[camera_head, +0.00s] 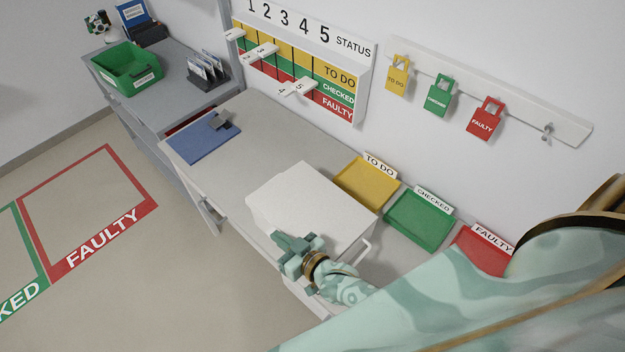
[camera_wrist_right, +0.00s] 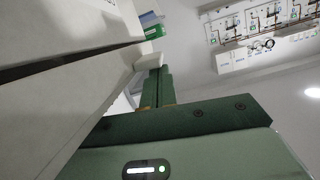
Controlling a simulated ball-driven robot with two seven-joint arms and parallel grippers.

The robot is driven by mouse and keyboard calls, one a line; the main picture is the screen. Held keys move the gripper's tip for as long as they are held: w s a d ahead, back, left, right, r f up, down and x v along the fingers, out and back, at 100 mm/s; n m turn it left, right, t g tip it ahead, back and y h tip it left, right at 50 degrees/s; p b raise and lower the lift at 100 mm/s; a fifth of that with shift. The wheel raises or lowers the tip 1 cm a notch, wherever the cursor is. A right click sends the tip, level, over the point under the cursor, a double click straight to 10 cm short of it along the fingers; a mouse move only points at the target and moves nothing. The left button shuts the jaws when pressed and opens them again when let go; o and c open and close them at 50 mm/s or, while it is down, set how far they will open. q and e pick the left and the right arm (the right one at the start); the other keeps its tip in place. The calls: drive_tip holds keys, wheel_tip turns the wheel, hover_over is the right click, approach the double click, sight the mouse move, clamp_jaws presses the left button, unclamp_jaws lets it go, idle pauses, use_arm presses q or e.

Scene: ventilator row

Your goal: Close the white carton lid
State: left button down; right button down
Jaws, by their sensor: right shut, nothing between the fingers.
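The white carton (camera_head: 305,195) stands on the grey table, and its lid lies over the top, looking flat or nearly flat from above. In the right wrist view the white carton (camera_wrist_right: 60,115) fills the left side, with a dark narrow gap between two white faces. My right gripper (camera_head: 290,248) is at the carton's near side, by the lid's near edge. Its fingers (camera_wrist_right: 157,88) are shut and empty, with the tips close to a white edge; I cannot tell whether they touch. My left gripper is not in view.
Yellow (camera_head: 367,184), green (camera_head: 420,219) and red (camera_head: 482,252) trays line the wall behind the carton. A white handle (camera_head: 362,252) sticks out right of the gripper. A blue clipboard (camera_head: 203,138) lies at the table's far left. The table between clipboard and carton is clear.

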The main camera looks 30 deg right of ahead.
drive_tip(key=f+b, duration=0.1)
drive_tip(key=f+n, duration=0.1)
drive_tip(key=f, duration=0.1)
drive_tip(key=shift+s+a+f+b, duration=0.1)
drive_tip(key=shift+a+f+b, duration=0.1)
drive_tip(key=shift+b, duration=0.2)
drive_tip(key=shift+h, duration=0.3)
drive_tip(key=shift+s+f, duration=0.1)
drive_tip(key=shift+f, duration=0.05)
